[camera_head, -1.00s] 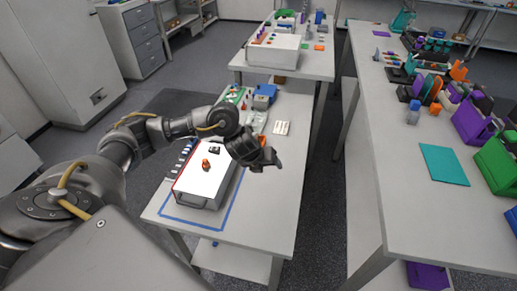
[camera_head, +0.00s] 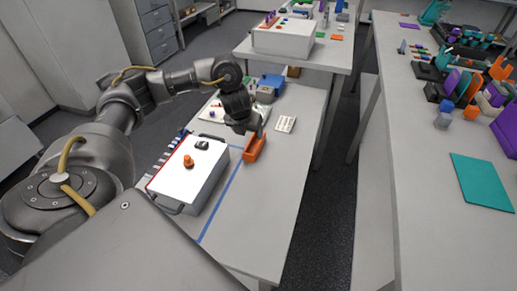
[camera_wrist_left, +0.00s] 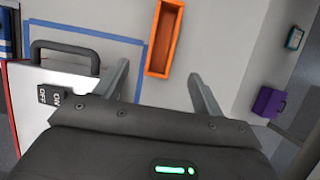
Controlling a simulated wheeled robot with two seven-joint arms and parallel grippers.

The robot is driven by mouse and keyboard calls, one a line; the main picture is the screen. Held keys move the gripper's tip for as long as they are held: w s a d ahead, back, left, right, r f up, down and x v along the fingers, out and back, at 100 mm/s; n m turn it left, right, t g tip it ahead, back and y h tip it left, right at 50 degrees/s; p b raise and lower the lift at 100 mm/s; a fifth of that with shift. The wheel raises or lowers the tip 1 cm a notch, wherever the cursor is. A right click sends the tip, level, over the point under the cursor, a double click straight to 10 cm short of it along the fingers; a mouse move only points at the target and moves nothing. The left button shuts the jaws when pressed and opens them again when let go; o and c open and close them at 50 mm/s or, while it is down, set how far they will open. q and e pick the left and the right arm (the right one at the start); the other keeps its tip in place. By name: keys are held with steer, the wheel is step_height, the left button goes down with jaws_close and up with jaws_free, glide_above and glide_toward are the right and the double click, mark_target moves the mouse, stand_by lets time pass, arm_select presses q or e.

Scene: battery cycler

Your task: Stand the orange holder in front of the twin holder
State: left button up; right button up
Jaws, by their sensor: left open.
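The orange holder (camera_head: 255,149) is on the near table, right of the white box. In the left wrist view it appears as a long open-topped orange tray (camera_wrist_left: 164,42) just beyond the fingertips, roughly in line with the gap between them. My left gripper (camera_head: 247,130) is above the holder's far end in the head view. Its two fingers (camera_wrist_left: 158,82) are spread apart in the wrist view, with nothing held between them. I cannot single out the twin holder with certainty. My right gripper does not show.
The white box (camera_head: 188,172) with a handle and orange knob stands left of the holder. Blue tape (camera_head: 220,193) marks the table beside it. A white card (camera_head: 285,124) and blue box (camera_head: 271,82) lie farther back. The table's near right part is clear. Another table (camera_head: 429,198) stands right.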

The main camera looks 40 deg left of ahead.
arm_select(q)
steer(key=w+f, duration=0.1)
steer(key=b, duration=0.3)
glide_toward(255, 147)
steer(key=shift+d+f, duration=0.15)
steer(key=shift+f, duration=0.5)
steer(key=shift+w+f, duration=0.15)
steer(key=shift+w, duration=0.05)
steer(key=shift+s, duration=0.1)
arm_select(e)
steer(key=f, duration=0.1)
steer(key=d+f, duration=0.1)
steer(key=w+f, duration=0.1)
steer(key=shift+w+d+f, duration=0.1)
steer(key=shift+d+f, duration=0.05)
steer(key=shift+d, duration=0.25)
arm_select(q)
steer(key=x, duration=0.5)
steer(key=shift+w+a, duration=0.25)
steer(key=shift+w, duration=0.05)
steer(key=c, duration=1.2)
